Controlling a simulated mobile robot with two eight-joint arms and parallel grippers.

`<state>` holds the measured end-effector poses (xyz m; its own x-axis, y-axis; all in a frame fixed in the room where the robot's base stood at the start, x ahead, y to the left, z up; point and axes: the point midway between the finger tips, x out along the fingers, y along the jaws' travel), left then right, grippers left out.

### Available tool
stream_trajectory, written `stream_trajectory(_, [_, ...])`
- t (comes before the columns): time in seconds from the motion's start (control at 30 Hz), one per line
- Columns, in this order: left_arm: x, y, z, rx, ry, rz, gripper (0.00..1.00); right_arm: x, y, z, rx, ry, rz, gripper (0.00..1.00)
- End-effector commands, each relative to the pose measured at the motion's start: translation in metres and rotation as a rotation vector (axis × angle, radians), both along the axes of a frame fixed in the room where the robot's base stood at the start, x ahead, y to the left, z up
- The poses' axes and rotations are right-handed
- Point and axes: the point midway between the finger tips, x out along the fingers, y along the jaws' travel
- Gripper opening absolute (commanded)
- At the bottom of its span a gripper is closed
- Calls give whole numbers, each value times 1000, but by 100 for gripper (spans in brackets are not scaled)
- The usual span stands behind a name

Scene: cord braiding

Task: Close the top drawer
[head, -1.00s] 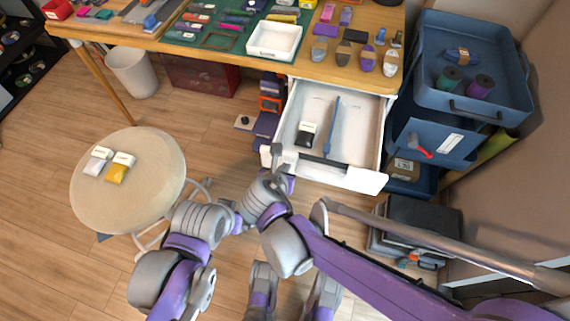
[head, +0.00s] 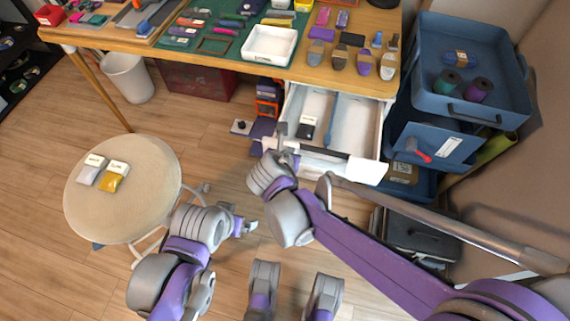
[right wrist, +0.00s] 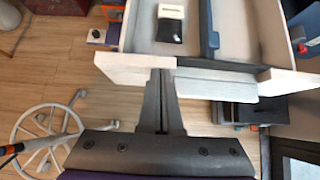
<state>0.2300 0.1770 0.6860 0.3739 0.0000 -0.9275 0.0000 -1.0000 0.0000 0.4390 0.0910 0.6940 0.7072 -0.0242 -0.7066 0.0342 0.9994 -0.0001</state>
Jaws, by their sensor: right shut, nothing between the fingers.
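The top drawer (head: 357,117) under the table is pulled open, with its white front (head: 366,171) facing me. In the right wrist view, the drawer front (right wrist: 128,70) lies just beyond my fingers. My right gripper (head: 282,136) is shut and empty at the left end of the drawer front. Its fingers (right wrist: 161,76) overlap the front's edge in the right wrist view; contact is hard to tell. My left gripper (head: 250,227) hangs low over the floor, away from the drawer; its jaws are too small to read.
The table (head: 290,73) above carries a white tray (head: 270,44) and several tools. A blue cart (head: 470,100) stands close at the drawer's right. A round stool (head: 125,205) with packets is at the left. Floor between stool and drawer is mostly clear.

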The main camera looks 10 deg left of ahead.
Motion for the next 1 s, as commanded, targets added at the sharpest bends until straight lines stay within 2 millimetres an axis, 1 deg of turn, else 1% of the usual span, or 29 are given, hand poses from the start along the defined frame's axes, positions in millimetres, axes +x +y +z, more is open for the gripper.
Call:
stream_trajectory(0.03, [0,0,-3,0,1,0,99,15,-2,-2,0,0,-4,0])
stream_trajectory(0.2, [1,0,-8,0,2,0,99,62,-4,-2,-1,1,-5,0])
stream_trajectory(0.4, [2,0,-14,0,4,0,99,114,-5,-2,-1,0,-4,0])
stream_trajectory(0.5, [2,0,-15,0,4,0,99,136,-5,-2,0,1,-3,0])
stream_trajectory(0.6, [2,0,-17,0,4,0,99,154,-6,-1,0,0,-3,0])
stream_trajectory(0.7, [3,0,-18,0,5,0,99,169,-6,-1,1,0,-1,0])
stream_trajectory(0.8, [3,0,-18,0,5,0,99,179,-7,-1,0,0,-1,0])
stream_trajectory(1.0, [3,0,-19,0,5,0,99,190,-7,0,-1,0,-1,0])
